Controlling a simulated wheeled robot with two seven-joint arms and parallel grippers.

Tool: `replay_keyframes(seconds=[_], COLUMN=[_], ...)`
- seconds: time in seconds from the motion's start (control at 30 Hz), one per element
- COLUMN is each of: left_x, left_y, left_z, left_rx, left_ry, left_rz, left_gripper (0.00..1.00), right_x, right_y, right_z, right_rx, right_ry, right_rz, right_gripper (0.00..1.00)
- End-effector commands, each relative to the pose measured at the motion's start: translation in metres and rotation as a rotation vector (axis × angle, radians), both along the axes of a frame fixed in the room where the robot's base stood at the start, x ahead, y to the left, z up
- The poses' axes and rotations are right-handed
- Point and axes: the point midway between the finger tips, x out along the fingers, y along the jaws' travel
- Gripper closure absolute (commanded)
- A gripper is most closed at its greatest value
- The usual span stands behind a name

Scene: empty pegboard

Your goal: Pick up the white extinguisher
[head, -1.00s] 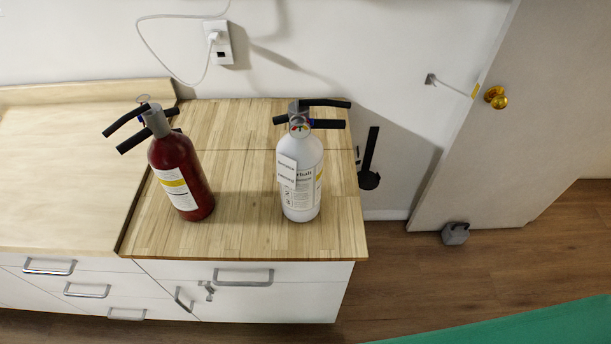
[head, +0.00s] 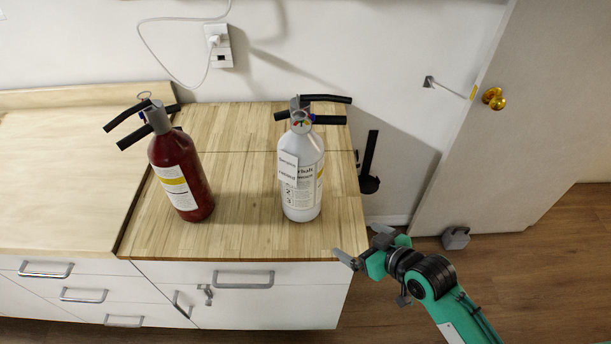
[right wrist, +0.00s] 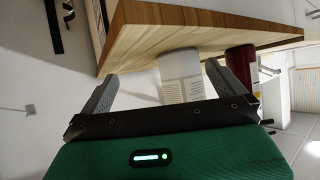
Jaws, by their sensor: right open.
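The white extinguisher (head: 302,178) stands upright on the wooden counter (head: 245,235), near its right end, with black handles on top. Its lower body also shows in the right wrist view (right wrist: 181,75), beyond the counter edge and between my fingers. My right gripper (head: 361,247) is open and empty, just off the counter's front right corner, to the right of and nearer than the extinguisher. Its two fingers show apart in the right wrist view (right wrist: 160,88). My left gripper is not in view.
A red extinguisher (head: 181,175) stands upright left of the white one, with clear counter between them. White drawers with metal handles (head: 243,280) are below the counter. A door (head: 505,130) is at the right. A power outlet with a cord (head: 218,45) is on the wall.

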Motion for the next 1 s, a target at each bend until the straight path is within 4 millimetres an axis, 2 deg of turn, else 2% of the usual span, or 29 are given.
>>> replay_keyframes(seconds=[0.1, 0.2, 0.3, 0.4, 0.57, 1.0], left_x=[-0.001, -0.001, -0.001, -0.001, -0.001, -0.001], left_y=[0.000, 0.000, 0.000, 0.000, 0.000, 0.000], left_z=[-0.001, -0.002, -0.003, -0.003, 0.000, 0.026], left_rx=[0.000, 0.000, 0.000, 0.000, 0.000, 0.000], left_ry=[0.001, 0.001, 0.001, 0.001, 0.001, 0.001], left_rz=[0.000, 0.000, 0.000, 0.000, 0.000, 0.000], left_gripper=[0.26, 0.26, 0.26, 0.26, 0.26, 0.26], right_x=[0.022, 0.032, 0.037, 0.039, 0.044, 0.088], right_y=[0.015, 0.024, 0.027, 0.027, 0.030, 0.081], right_z=[0.052, 0.095, 0.129, 0.150, 0.163, 0.164], right_rx=[0.091, 0.179, 0.253, 0.302, 0.333, 0.334], right_ry=[-0.160, -0.278, -0.360, -0.410, -0.435, -0.433], right_rz=[0.098, 0.167, 0.212, 0.234, 0.241, 0.239], right_gripper=[0.00, 0.00, 0.00, 0.00, 0.00, 0.00])
